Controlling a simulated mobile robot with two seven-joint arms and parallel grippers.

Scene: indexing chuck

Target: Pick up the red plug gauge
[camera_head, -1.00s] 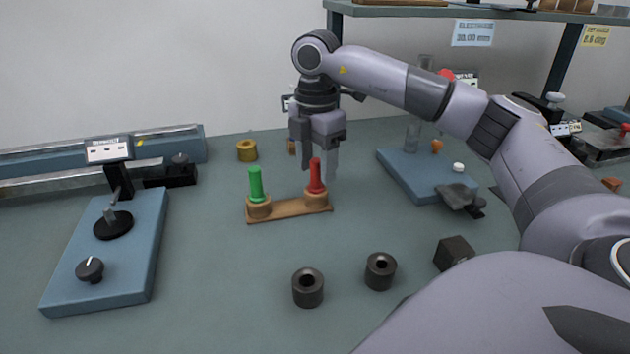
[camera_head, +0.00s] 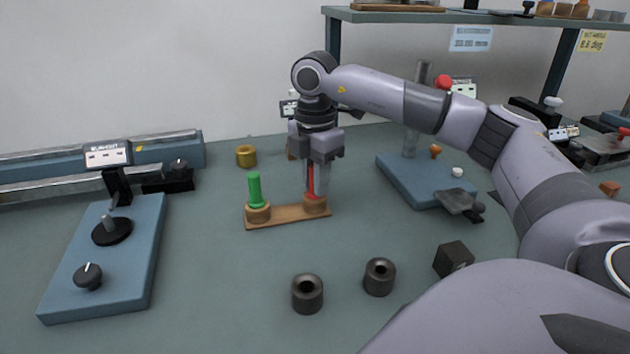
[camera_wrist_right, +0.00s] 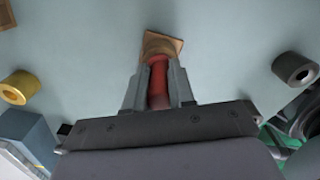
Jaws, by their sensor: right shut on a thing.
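The red plug gauge (camera_head: 311,181) stands upright in the right wooden socket of a small wooden stand (camera_head: 288,216). My right gripper (camera_head: 316,185) points down over it, with its fingers on either side of the red handle. In the right wrist view the red gauge (camera_wrist_right: 158,78) lies between the two fingers (camera_wrist_right: 158,88), which are closed on it. Its lower end is still in the round wooden holder. The gripper hides much of the handle in the head view. My left gripper is not in view.
A green plug gauge (camera_head: 254,189) stands in the stand's left socket. Two dark rings (camera_head: 307,293) (camera_head: 379,276) and a dark block (camera_head: 453,259) lie in front. A brass ring (camera_head: 246,155) is behind. Blue-based instruments stand left (camera_head: 140,270) and right (camera_head: 400,178).

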